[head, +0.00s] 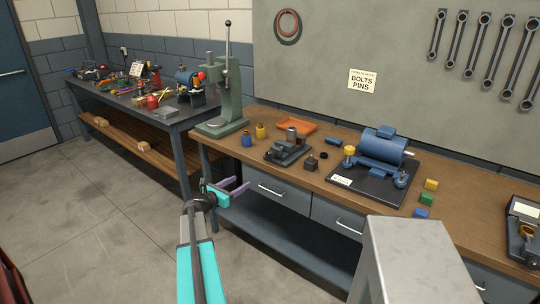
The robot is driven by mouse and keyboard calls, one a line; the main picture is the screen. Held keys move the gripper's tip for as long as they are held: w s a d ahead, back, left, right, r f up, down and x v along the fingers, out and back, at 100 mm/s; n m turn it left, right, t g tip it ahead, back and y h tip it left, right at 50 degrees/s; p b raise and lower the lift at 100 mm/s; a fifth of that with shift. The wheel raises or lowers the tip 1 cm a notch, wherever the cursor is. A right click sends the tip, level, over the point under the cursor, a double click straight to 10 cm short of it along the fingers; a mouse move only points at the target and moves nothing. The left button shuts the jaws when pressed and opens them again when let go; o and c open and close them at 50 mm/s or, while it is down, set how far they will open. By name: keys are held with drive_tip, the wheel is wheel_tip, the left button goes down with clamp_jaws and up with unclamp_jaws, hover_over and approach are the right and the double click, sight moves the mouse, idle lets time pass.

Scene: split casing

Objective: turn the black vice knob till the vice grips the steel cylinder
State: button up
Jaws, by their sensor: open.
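A small dark grey vice (284,154) sits on the wooden bench top near its front edge. The steel cylinder (291,135) stands upright at the vice. Whether the vice jaws touch it is too small to tell. The black vice knob cannot be clearly told apart from the dark vice body at this size. My gripper (242,183), with purple fingers, is open and empty. In the picture it is to the left of and below the vice, in front of the drawers and apart from the vice.
A green press (234,95) stands left of the vice, with blue and yellow pieces (254,135) between. An orange tray (297,125) lies behind. A dark block (311,164) and black ring (323,155) lie right, before the blue motor casing (381,148). Drawers (278,188) front the bench.

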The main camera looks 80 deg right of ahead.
drive_tip(key=n+g, duration=0.1)
approach(269, 156)
drive_tip(key=v, duration=0.3)
drive_tip(key=shift+a+f+h, duration=0.15)
drive_tip(key=shift+f+h, duration=0.2)
drive_tip(key=shift+h, duration=0.05)
drive_tip(key=shift+s, duration=0.1)
drive_tip(key=shift+p+x, duration=2.1)
drive_tip(key=shift+x, duration=4.75)
drive_tip(key=shift+c, duration=0.3)
drive_tip(key=shift+f, duration=0.1)
drive_tip(key=c, duration=1)
